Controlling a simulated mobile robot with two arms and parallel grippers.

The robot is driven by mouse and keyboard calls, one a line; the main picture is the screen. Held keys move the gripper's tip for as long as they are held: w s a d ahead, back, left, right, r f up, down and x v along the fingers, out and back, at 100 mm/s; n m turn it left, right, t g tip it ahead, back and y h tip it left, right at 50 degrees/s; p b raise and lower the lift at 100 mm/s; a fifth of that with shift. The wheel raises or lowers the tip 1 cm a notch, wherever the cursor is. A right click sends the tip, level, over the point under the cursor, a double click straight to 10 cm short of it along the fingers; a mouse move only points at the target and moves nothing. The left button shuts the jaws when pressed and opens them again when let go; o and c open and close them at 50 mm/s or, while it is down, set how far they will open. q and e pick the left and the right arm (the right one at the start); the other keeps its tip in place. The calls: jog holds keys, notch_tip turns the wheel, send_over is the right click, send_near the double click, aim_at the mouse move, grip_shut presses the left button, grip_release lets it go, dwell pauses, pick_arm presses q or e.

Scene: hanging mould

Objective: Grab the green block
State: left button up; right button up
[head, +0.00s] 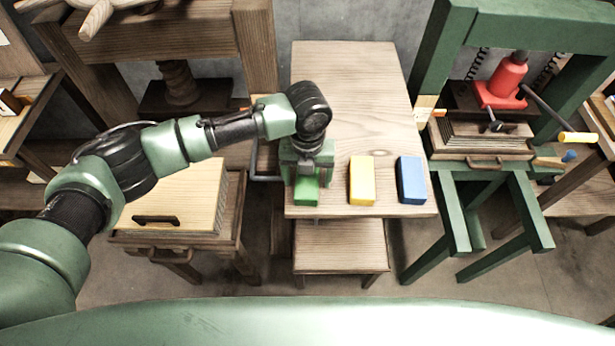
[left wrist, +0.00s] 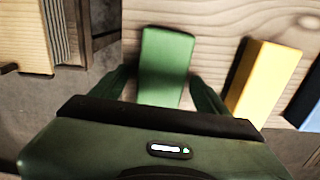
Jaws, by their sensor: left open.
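The green block (head: 306,191) lies at the front left edge of the wooden table (head: 352,90) in the head view, partly covered by my left gripper (head: 305,178). In the left wrist view the green block (left wrist: 165,62) is between the two fingers of my left gripper (left wrist: 165,85). The gripper is open, with one finger on each side of the block. I cannot tell whether either finger touches it. My right gripper is in neither view.
A yellow block (head: 361,181) stands right of the green one, with a blue block (head: 411,180) further right. The table behind the blocks is clear. A wooden stool (head: 341,240) is below the front edge. A green press frame (head: 440,60) stands at right.

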pick_arm(q)
jog(key=shift+c, duration=0.2)
jog(key=c, duration=1.5)
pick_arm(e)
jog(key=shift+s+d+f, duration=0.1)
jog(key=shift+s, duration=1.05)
